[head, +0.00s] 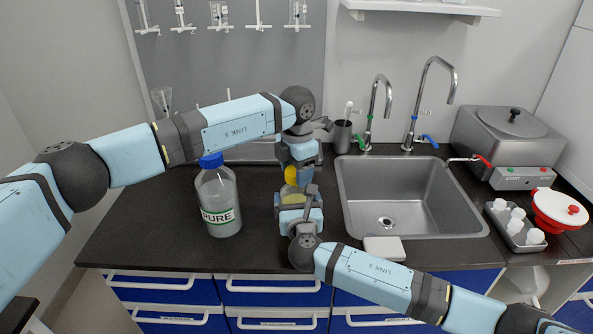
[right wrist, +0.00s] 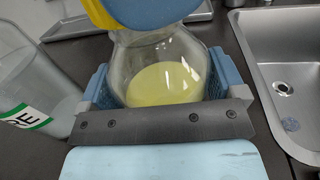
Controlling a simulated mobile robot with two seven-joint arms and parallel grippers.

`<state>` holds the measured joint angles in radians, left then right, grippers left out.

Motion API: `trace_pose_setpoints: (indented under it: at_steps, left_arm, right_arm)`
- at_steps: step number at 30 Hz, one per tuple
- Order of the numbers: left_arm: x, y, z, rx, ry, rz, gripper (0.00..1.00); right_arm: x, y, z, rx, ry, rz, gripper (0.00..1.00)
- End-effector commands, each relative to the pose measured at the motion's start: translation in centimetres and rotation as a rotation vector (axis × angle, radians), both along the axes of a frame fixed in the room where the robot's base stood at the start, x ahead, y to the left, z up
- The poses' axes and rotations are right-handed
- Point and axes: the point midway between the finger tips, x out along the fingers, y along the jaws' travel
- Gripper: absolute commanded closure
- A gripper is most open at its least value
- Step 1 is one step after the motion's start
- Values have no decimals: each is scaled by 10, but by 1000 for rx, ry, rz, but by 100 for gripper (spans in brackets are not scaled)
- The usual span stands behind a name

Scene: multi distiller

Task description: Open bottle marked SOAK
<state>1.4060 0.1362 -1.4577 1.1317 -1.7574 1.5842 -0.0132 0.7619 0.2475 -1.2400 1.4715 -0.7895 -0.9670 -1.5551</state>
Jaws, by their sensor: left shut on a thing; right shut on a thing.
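A clear glass bottle (head: 289,196) with yellow liquid stands on the dark counter left of the sink; it also shows in the right wrist view (right wrist: 165,75). No SOAK marking is readable on it. Its yellow cap (head: 291,174) is at the bottle's top, and its edge shows in the right wrist view (right wrist: 96,12). My right gripper (head: 292,199) is shut around the bottle's body, with a blue finger on each side in the right wrist view. My left gripper (head: 297,165) comes from above and behind and is shut on the yellow cap. Whether the cap is loose cannot be told.
A large bottle marked PURE (head: 218,200) with a blue cap (head: 211,160) stands close on the left. The sink (head: 470,222) is on the right, with two taps behind it. A pale block (head: 384,249) lies at the counter's front edge. A tray (head: 492,212) holds small white containers.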

Motion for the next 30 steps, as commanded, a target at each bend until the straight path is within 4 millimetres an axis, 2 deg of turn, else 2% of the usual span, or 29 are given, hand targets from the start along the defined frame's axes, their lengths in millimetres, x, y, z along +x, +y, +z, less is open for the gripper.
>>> trace_pose_setpoints:
  at_steps: [24, 30]
  left_arm:
    - [0, -1, 1, -1, 1, 1799, 73]
    - [0, -1, 1, -2, 0, 2125, 73]
  right_arm:
    - [0, -1, -1, 0, 2, -1, 77]
    - [0, 0, -1, 0, 2, -1, 77]
